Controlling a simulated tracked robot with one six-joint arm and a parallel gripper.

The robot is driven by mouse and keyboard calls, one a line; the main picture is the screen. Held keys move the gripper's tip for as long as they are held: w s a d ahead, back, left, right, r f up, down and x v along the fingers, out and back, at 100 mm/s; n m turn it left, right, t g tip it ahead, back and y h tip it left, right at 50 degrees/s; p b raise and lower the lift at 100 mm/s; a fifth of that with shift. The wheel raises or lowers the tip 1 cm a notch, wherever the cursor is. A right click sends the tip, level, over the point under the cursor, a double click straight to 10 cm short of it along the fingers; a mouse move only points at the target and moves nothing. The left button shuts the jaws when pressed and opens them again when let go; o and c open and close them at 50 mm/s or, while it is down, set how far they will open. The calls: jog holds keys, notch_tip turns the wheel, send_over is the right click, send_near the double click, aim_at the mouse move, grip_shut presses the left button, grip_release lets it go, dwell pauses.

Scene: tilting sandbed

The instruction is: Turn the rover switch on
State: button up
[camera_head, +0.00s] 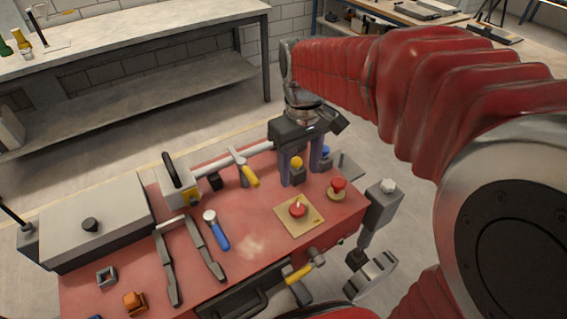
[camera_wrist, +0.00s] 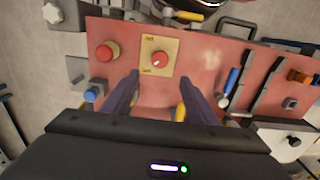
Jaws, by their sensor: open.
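The rover switch (camera_head: 298,210) is a round red knob with a white mark, on a square tan plate (camera_head: 286,225) on the red deck. In the wrist view the switch (camera_wrist: 160,59) sits ahead of the fingertips, near the middle line between them. Small labels show at the plate's ends, too small to read surely. My gripper (camera_head: 302,176) is open and points down over the deck, behind the plate in the head view. Its two fingers (camera_wrist: 160,80) show apart with nothing between them. They appear clear of the knob.
A red mushroom button (camera_head: 338,188) stands right of the plate. A yellow knob (camera_head: 296,163) and a blue knob (camera_head: 325,152) are close to my fingers. A blue-handled tool (camera_head: 216,232), a yellow-handled hammer (camera_head: 248,172) and a grey box (camera_head: 95,222) lie leftward.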

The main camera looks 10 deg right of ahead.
aim_at(297, 208)
dwell(0.3)
notch_tip(297, 208, down, 14)
jog(key=shift+r, duration=0.1)
dwell(0.7)
jog(key=shift+c, duration=0.6)
jog(key=c, duration=0.9)
